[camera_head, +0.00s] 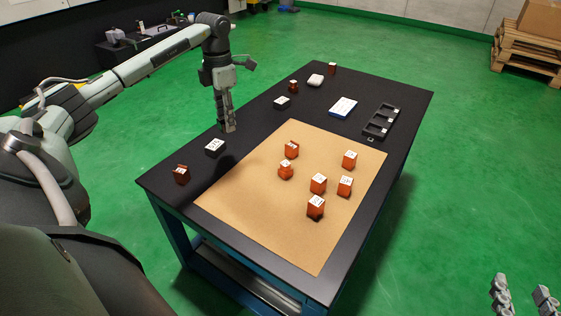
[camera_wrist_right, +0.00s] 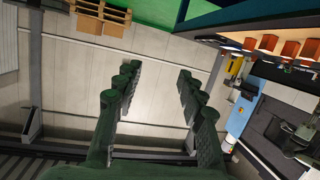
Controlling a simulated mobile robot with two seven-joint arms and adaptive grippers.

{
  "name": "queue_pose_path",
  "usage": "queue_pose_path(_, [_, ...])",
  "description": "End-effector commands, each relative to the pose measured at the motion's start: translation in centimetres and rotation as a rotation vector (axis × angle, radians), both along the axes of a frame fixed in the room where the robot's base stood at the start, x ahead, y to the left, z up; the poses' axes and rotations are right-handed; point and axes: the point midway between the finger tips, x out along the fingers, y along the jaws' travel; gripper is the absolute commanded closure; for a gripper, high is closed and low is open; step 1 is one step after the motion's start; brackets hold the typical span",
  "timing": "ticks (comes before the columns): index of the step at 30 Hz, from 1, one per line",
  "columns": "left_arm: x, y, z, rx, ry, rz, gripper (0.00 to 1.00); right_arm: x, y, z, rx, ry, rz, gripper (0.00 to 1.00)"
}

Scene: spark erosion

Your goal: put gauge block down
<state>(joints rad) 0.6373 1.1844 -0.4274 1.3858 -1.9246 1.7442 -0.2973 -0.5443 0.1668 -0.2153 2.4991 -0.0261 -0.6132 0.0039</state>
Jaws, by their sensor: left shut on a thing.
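My left gripper (camera_head: 227,120) points straight down over the black table's left part, just left of the tan mat (camera_head: 243,204). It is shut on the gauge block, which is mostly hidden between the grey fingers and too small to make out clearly. The fingertips are close to the table top; I cannot tell whether the block touches it. My right gripper (camera_head: 520,296) is at the bottom right corner of the head view, away from the table. In the right wrist view its fingers (camera_wrist_right: 158,100) are spread wide with nothing between them.
Several orange blocks with white tops stand on the mat, one at its front (camera_head: 316,208).

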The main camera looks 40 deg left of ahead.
Motion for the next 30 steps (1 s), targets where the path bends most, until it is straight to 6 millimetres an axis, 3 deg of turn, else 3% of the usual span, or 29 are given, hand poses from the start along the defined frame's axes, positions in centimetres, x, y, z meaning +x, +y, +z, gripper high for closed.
queue_pose_path(6, [2.9,-4.6,-3.1,-0.006,-0.002,-0.005,1.0,0.1,0.4,0.7,0.016,-0.034,0.007,0.6])
queue_pose_path(12, [4.9,-7.6,-5.3,-0.004,-0.003,-0.003,1.0,0.2,0.8,1.4,0.03,-0.067,0.015,0.6])
queue_pose_path(18, [5.5,-8.6,-6.3,-0.001,-0.001,-0.001,1.0,0.2,1.1,1.8,0.038,-0.084,0.019,0.6])
queue_pose_path(25, [5.5,-8.6,-9.5,-0.003,0.0,0.0,1.0,0.3,2.0,3.6,0.076,-0.165,0.037,0.6])
queue_pose_path(30, [5.5,-8.6,-10.0,-0.001,-0.002,-0.002,1.0,0.3,2.2,4.1,0.085,-0.184,0.04,0.6])
